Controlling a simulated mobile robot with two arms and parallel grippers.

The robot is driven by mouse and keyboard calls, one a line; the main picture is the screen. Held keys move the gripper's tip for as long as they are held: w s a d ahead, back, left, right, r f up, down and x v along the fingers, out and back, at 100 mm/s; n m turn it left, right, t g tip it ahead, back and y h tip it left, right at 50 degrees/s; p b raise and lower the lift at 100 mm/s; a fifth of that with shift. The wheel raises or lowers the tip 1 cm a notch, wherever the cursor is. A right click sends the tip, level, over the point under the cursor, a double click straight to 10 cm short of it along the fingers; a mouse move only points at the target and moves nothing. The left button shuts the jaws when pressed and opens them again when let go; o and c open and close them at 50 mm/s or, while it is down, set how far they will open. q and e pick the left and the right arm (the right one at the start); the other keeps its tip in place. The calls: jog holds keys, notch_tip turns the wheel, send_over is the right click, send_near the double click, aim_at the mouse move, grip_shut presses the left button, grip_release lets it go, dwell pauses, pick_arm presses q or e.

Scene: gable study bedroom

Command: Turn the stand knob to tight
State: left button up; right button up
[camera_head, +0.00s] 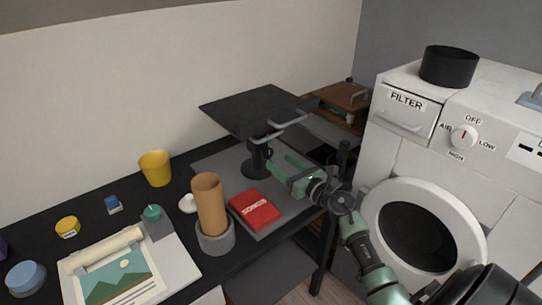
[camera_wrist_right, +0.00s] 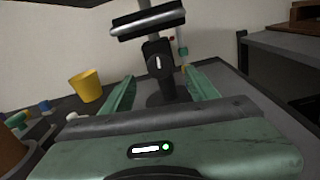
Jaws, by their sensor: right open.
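The black stand (camera_head: 251,109) is at the back of the dark desk, with a flat tilted top on a short post and a round base (camera_head: 256,170). In the right wrist view, its round black knob (camera_wrist_right: 159,66) faces me on the post and bears a short white, roughly upright mark. My right gripper (camera_head: 276,166) is open in front of the post. In the wrist view its green fingers (camera_wrist_right: 160,76) stand apart, one on either side of the knob, and nothing is seen between them touching it. My left gripper is not in view.
A red box (camera_head: 254,209) and a cardboard tube (camera_head: 209,203) in a grey holder stand in front of the stand. A yellow cup (camera_head: 155,168) is to the left. A white machine (camera_head: 408,150) with a round door is to the right. A print (camera_head: 118,281) lies front left.

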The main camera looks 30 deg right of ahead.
aim_at(269, 154)
jog(key=w, duration=0.5)
jog(key=shift+w+a, duration=0.3)
jog(key=shift+w, duration=0.1)
grip_shut()
